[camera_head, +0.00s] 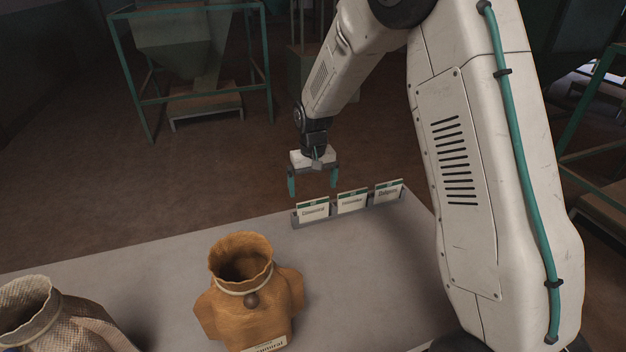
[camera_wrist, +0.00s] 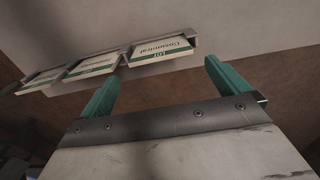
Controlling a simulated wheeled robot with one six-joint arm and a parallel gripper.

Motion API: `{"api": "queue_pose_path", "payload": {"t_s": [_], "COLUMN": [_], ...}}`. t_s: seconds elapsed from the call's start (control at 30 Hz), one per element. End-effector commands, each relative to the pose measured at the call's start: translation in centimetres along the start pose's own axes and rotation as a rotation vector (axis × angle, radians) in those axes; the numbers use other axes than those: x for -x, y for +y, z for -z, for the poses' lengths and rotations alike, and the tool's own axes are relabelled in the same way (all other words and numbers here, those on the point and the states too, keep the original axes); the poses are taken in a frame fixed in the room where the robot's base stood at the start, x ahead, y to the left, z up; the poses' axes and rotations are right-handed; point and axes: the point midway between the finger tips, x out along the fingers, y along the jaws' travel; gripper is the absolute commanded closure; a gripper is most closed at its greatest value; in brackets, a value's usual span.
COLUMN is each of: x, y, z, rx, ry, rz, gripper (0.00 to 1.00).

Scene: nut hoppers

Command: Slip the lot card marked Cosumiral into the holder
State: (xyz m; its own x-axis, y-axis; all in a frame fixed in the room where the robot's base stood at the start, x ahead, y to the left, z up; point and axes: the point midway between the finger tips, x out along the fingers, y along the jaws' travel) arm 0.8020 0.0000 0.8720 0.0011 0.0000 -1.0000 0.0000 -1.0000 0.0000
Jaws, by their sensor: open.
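The lot card marked Cosumiral (camera_head: 312,212) is the left one of three cards standing in a low grey rack (camera_head: 345,215) at the table's far edge. In the wrist view this card (camera_wrist: 162,49) shows upside down at the right end of the row, its name readable. My gripper (camera_head: 313,187) is open and empty just above and behind that card, fingers pointing down. In the wrist view the card lies beyond and between the two green fingers (camera_wrist: 160,73), apart from them. An orange-brown sack (camera_head: 245,288) bears a front label ending "umiral" (camera_head: 266,345), partly cut off; I cannot make out a holder there.
Two other cards, a middle one (camera_head: 352,202) and a right one (camera_head: 388,191), stand close beside it. A pale woven sack (camera_head: 45,318) is at the lower left. The grey tabletop (camera_head: 140,255) is clear between the sacks and the rack.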

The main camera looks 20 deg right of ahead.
Motion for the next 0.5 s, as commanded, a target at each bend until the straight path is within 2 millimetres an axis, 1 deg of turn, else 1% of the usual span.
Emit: {"api": "queue_pose_path", "payload": {"t_s": [0.03,0.1,0.3,0.5], "x": [-0.9,-2.0,-4.9,-6.3], "y": [0.0,0.0,0.0,0.0], "z": [-0.1,-0.1,-0.2,-0.1], "rx": [0.0,0.0,0.0,0.0], "ry": [-0.004,-0.005,-0.005,-0.003], "rz": [0.0,0.0,0.0,0.0], "gripper": [0.0,0.0,0.0,0.0]}}
